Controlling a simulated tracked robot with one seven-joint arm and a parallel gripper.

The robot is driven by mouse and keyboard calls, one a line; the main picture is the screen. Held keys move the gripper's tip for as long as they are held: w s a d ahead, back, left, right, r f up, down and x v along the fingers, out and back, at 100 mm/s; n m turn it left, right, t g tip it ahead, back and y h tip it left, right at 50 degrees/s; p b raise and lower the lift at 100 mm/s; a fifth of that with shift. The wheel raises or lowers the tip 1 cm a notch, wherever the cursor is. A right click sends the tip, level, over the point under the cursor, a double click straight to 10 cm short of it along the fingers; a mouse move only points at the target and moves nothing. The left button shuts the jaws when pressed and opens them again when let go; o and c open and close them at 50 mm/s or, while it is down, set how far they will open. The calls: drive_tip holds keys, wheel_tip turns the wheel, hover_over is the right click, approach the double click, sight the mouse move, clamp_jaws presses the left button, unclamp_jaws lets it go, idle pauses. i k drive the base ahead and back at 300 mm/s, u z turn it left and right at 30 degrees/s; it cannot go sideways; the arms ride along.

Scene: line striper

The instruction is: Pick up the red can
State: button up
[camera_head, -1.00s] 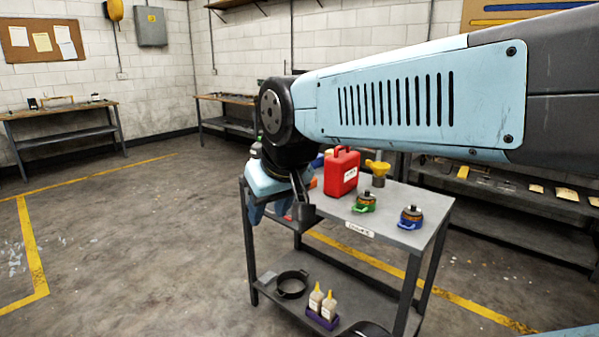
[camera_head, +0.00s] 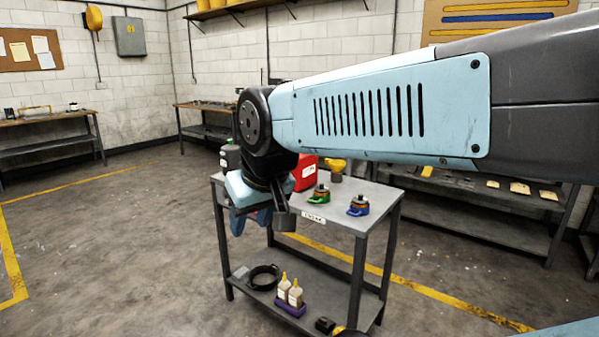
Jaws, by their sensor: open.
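The red can (camera_head: 306,174) stands upright on the top of the grey cart (camera_head: 337,212). My arm hides its upper part and left side. My gripper (camera_head: 251,220), light blue and pointing down, is open and looks empty. In the picture it hangs left of and lower than the red can, over the cart's left front corner. It is apart from the can, though the depth between them is hard to judge.
The lower shelf holds two bottles (camera_head: 289,291) and a black ring (camera_head: 264,277). Floor at left is clear.

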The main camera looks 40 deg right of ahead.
sight(306, 174)
drive_tip(key=z, duration=1.1)
drive_tip(key=i, duration=0.55)
drive_tip(key=u, duration=2.9)
drive_tip(key=k, duration=0.55)
drive_tip(key=z, duration=0.3)
